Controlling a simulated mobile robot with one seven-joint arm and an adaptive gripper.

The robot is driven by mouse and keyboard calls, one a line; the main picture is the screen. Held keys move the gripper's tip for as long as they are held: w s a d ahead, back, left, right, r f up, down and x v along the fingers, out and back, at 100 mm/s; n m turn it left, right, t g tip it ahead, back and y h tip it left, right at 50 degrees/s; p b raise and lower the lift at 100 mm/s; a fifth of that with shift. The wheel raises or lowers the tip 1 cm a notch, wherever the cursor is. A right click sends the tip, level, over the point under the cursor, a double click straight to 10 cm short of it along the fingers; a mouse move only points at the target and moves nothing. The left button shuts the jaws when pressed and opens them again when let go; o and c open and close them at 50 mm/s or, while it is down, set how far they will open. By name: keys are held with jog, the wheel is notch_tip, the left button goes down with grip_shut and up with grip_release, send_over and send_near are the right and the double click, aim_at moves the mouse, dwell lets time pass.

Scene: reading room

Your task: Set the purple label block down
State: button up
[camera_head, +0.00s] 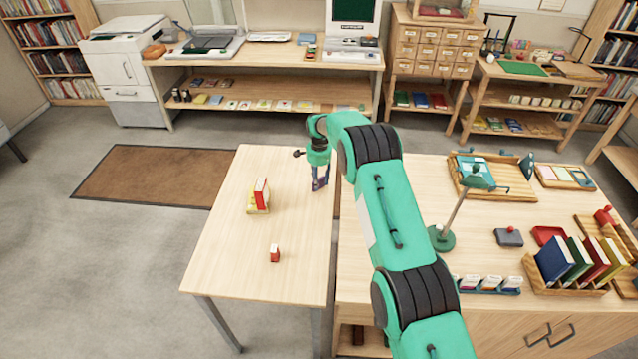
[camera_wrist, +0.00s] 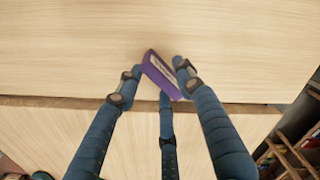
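The purple label block (camera_wrist: 160,77) has a pale label strip on its face and lies slanted between the fingertips in the wrist view. My gripper (camera_wrist: 158,72) has blue-grey fingers close against both sides of the block. A third finger is below it in the picture. In the head view my gripper (camera_head: 320,184) points down over the right edge of the light wooden table (camera_head: 225,265). There the block is a small purple patch, mostly hidden by the fingers. I cannot tell whether the block touches the tabletop.
On the same table stand a red book on a yellow holder (camera_head: 258,206) and a small red block (camera_head: 275,253). The workbench (camera_head: 490,245) at right holds a green lamp (camera_head: 442,238), a tray (camera_head: 495,183) and upright books (camera_head: 555,262). The front left of the table is clear.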

notch_tip(320, 180, up, 11)
jog(key=shift+p, duration=0.4)
dwell(0.9)
